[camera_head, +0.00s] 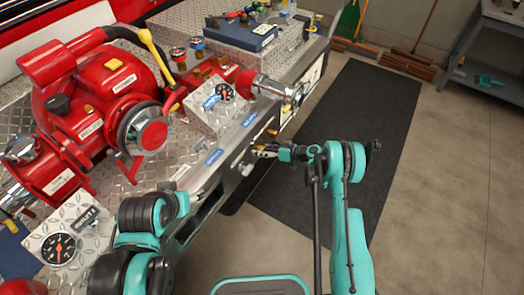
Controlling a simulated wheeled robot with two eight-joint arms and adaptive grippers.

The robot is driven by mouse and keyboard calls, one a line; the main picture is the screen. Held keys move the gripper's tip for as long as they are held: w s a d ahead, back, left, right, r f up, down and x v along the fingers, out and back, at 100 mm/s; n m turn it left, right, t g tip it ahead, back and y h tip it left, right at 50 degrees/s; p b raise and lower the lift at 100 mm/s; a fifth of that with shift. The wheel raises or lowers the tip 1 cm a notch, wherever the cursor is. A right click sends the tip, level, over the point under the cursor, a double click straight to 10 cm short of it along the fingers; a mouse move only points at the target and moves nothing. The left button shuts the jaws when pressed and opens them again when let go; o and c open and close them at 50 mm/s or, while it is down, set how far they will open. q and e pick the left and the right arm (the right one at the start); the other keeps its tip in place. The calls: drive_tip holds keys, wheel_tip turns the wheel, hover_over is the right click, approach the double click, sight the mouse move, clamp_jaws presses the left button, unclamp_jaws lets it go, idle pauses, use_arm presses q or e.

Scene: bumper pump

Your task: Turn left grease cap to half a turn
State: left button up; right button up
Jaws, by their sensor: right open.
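A red pump (85,110) sits on the diamond-plate bumper at the left. I cannot tell for sure which fitting is the left grease cap. A small black cap (57,104) and a yellow cap (115,64) are on top of the pump. A silver round fitting (245,168) and a brass one (273,132) are on the bumper's front face. My right gripper (257,152) is open, pointing left, close to these front fittings; contact cannot be told.
Gauge panels (221,103) stand on the bumper, another (60,238) at lower left. A chrome outlet (285,90) sticks out past the edge. A blue case (250,36) lies behind. A dark mat (355,100) covers the free floor at right; a grey bench (495,60) stands beyond.

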drive_tip(key=c, duration=1.2)
drive_tip(key=shift+o, duration=0.2)
drive_tip(key=shift+m+g+y, duration=0.5)
drive_tip(key=shift+m, duration=0.5)
drive_tip(key=o, duration=1.2)
drive_tip(key=shift+c, duration=0.2)
drive_tip(key=v, duration=1.2)
